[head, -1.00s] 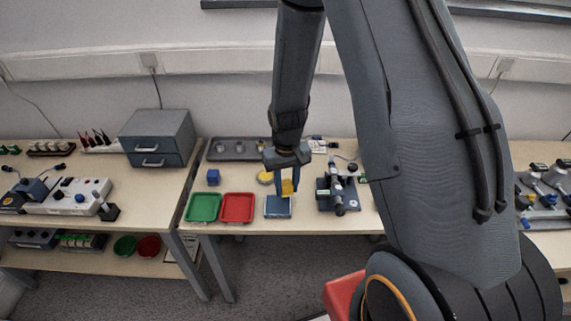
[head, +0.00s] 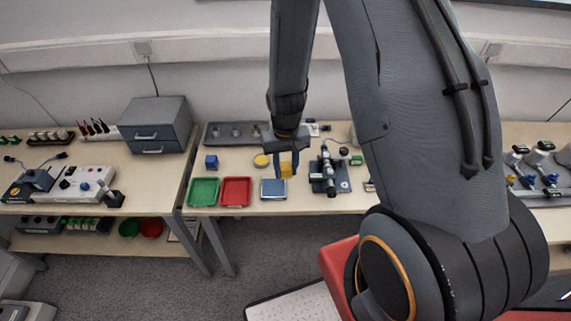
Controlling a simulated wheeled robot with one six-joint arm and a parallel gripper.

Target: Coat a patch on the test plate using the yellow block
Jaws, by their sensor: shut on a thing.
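My gripper (head: 286,166) is shut on the yellow block (head: 286,170), with the fingers pointing down. The yellow block appears over the back right edge of a small blue-grey square plate (head: 273,189), which looks like the test plate. I cannot tell whether the block touches the plate or hangs above it. No coating can be made out on the visible part of the plate at this size.
A green tray (head: 204,191) and a red tray (head: 236,191) lie left of the plate. A blue block (head: 211,161) and a round yellow dish (head: 262,160) stand behind. A dark microscope-like device (head: 328,173) stands close on the right.

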